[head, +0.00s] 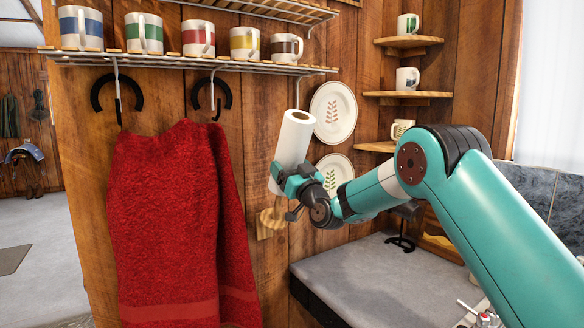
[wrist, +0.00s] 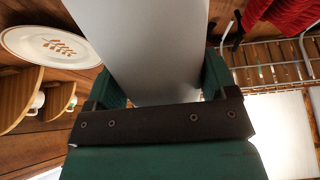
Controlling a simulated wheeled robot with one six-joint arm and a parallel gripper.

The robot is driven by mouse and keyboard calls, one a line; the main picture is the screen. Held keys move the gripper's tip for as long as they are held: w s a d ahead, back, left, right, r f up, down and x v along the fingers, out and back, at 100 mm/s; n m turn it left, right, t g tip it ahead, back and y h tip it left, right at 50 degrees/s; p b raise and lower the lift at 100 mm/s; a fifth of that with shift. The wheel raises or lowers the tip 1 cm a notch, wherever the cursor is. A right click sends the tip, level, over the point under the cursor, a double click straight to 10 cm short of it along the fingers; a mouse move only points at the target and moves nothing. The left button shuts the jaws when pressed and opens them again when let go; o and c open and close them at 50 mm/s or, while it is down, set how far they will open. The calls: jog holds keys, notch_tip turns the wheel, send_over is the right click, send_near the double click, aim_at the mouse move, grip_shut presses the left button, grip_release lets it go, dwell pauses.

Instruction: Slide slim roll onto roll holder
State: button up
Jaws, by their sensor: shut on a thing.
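The slim roll (head: 293,140) is a white cylinder with an open core at its top end. It is nearly upright, its top leaning right, in front of the wooden wall. My gripper (head: 284,178) is shut around its lower part. In the wrist view the white roll (wrist: 155,45) fills the space between the two green fingers. A pale wooden piece on the wall (head: 269,223), just below the roll and gripper, appears to be the roll holder. Any peg on it is hidden, and I cannot tell the gap between it and the roll.
A red towel (head: 175,220) hangs close left of the roll. A wire shelf (head: 190,63) with several mugs is above. Two plates (head: 333,112) are on the wall to the right, with corner shelves (head: 408,95) beyond. A grey counter (head: 370,280) lies below.

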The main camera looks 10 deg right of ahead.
aim_at(282, 198)
jog(key=shift+w+a+f+b, duration=0.2)
jog(key=shift+w+f+b, duration=0.45)
jog(key=shift+f+b, duration=0.6)
jog(key=shift+w+a+f+b, duration=0.25)
jog(key=shift+w+f+b, duration=0.5)
jog(key=shift+f, duration=0.95)
jog(key=shift+w+a+f+b, duration=0.2)
jog(key=shift+w+f+b, duration=0.35)
jog(key=shift+f+b, duration=0.75)
jog(key=shift+f, duration=0.2)
jog(key=o, duration=1)
jog(key=shift+o, duration=0.2)
jog(key=shift+f, duration=0.1)
jog(key=b+v, duration=1.3)
jog(key=v, duration=0.4)
jog(key=shift+s+b, duration=0.15)
jog(key=shift+b, duration=0.15)
